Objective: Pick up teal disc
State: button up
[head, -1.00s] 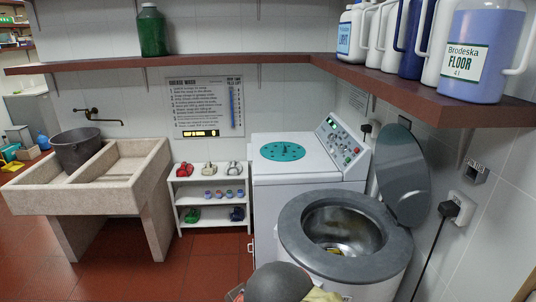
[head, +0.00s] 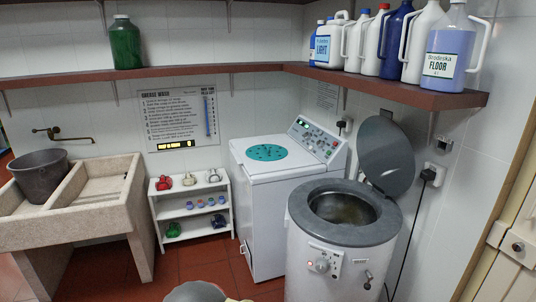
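The teal disc (head: 266,153) lies flat on the white top of the washing machine (head: 265,215), left of its sloped control panel. It is dotted with small dark marks and nothing covers it. My gripper is not in view. A grey rounded shape (head: 195,292) is cut off by the bottom edge, and I cannot tell what it is.
A drum washer (head: 325,268) with its lid (head: 387,155) raised stands right of the machine. A low white shelf (head: 158,212) and a stone sink (head: 95,213) stand left. A wall shelf (head: 220,70) holding bottles runs above. Red floor shows between sink and machine.

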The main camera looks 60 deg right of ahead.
aim_at(263, 152)
jog(key=i+z, duration=0.35)
jog(key=i+j+z, duration=0.1)
jog(key=i+z, duration=0.2)
jog(key=i, duration=0.15)
jog(key=i+j+z, duration=0.2)
jog(key=i+z, duration=0.15)
jog(key=i+l+z, duration=0.1)
jog(key=i+z, duration=0.65)
jog(key=i+j+z, duration=0.15)
jog(key=i+z, duration=0.25)
jog(key=i+j+z, duration=0.35)
jog(key=i, duration=0.15)
jog(key=i+l+z, duration=0.2)
jog(key=i+z, duration=0.65)
jog(key=i+l, duration=0.05)
